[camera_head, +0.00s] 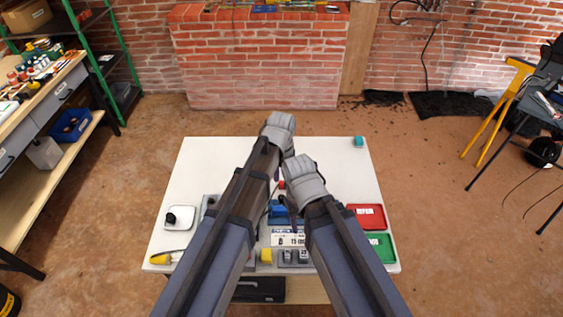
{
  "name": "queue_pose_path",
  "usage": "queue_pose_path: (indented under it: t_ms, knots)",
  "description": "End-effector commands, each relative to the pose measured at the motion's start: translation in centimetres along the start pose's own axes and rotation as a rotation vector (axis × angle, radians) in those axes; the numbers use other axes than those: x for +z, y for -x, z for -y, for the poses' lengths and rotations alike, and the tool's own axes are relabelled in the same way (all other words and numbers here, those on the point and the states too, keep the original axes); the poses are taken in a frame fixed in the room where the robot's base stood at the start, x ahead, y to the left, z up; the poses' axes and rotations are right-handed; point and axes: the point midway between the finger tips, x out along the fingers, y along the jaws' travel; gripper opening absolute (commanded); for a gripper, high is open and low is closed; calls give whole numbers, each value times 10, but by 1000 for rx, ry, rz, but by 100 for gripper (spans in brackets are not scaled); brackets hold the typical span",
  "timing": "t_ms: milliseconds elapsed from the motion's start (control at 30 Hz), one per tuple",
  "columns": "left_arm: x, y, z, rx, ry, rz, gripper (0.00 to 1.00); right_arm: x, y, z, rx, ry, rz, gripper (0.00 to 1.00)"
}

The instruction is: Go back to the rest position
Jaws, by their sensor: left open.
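My two arms rise from the bottom of the head view and reach over the white table (210,165). Their grey joints stand near the middle of the table. My left gripper (273,203) is small and dark, partly hidden between the arms, and open. I cannot see anything held in it. My right gripper is hidden by my right arm.
On the table are a red tray (367,216), a green tray (382,247), a white dish (179,218), a yellow item (160,259) and a teal block (359,141). A workbench (40,110) stands left and a yellow trestle (497,110) right. Floor lies between.

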Motion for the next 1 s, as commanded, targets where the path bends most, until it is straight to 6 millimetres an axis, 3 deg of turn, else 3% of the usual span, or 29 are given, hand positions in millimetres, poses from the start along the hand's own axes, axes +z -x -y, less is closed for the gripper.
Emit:
queue_pose_path:
  t_ms: [233,600,900,967,1000]
  knots:
    - [9,0,3,-1,29,-2,44,0,0,0,0,0,0,50]
    - [124,0,36,-19,492,-40,44,0,0,0,0,0,0,50]
    - [186,0,44,-27,766,-64,44,0,0,0,0,0,0,50]
    - [196,1,44,-29,813,-69,44,0,0,0,0,0,0,50]
    - [189,0,41,-29,793,-63,44,0,0,0,0,0,0,50]
